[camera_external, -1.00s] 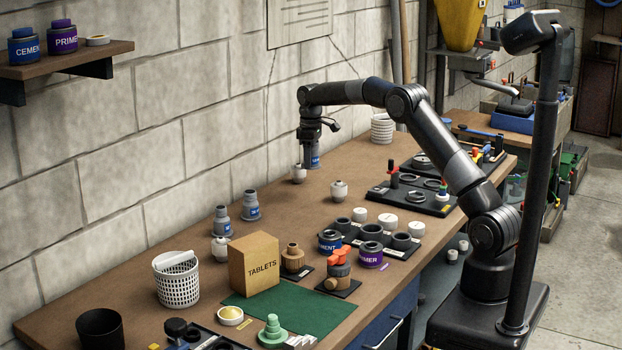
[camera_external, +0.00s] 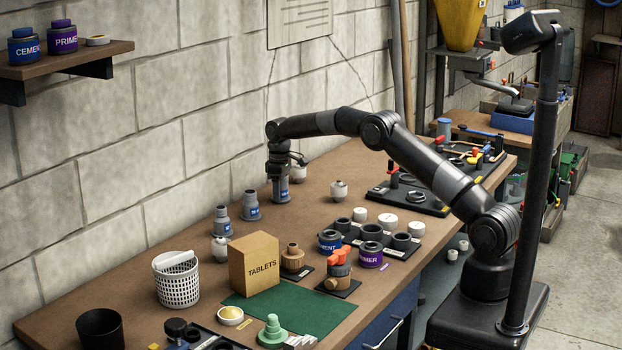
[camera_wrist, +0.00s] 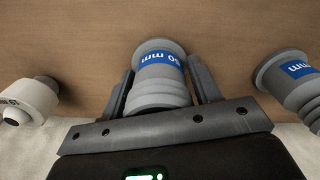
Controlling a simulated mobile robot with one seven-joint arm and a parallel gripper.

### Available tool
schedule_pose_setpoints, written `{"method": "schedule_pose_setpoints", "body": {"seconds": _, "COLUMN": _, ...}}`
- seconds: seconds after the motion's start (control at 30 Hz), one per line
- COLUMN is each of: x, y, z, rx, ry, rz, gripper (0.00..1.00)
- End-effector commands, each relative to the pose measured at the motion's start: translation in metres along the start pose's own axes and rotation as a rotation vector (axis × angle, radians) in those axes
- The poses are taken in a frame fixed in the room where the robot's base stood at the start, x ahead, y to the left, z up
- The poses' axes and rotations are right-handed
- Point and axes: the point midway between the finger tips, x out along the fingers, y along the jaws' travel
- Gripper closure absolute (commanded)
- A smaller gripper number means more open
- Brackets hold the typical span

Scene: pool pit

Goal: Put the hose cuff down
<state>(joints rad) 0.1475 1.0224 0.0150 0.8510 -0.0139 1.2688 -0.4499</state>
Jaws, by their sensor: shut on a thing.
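The held hose cuff (camera_external: 281,194) is a grey stepped tube with a blue label. My gripper (camera_external: 280,178) is shut on it from above, near the back of the bench. In the wrist view the cuff (camera_wrist: 160,88) sits between both fingers of my gripper (camera_wrist: 162,82), its blue label showing upside-down "50 mm". The cuff looks upright, its lower end at or very near the bench top; I cannot tell for sure that it touches. Two similar grey cuffs stand to its left, one nearer (camera_external: 251,207) and one farther along (camera_external: 222,222); one (camera_wrist: 292,80) shows at the right in the wrist view.
White fittings stand close by: one just behind right (camera_external: 298,173), one farther right (camera_external: 339,190), one at left (camera_external: 220,248). The bench (camera_external: 300,235) in front of the cuff is clear.

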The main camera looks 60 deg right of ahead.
Motion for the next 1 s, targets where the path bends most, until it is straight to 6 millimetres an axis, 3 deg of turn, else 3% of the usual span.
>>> {"method": "schedule_pose_setpoints", "body": {"seconds": 0.3, "x": 0.003, "y": 0.000, "z": 0.000, "rx": 0.000, "ry": 0.001, "rz": 0.000, "gripper": 0.67}}
{"method": "schedule_pose_setpoints", "body": {"seconds": 0.33, "x": 0.003, "y": 0.000, "z": 0.000, "rx": 0.000, "ry": 0.001, "rz": 0.000, "gripper": 0.43}}
{"method": "schedule_pose_setpoints", "body": {"seconds": 0.6, "x": 0.003, "y": 0.000, "z": 0.000, "rx": 0.000, "ry": 0.001, "rz": 0.000, "gripper": 0.22}}
{"method": "schedule_pose_setpoints", "body": {"seconds": 0.87, "x": 0.000, "y": 0.000, "z": 0.000, "rx": 0.000, "ry": 0.001, "rz": 0.001, "gripper": 0.22}}
{"method": "schedule_pose_setpoints", "body": {"seconds": 1.0, "x": -0.014, "y": 0.000, "z": -0.001, "rx": 0.000, "ry": 0.004, "rz": 0.002, "gripper": 0.22}}
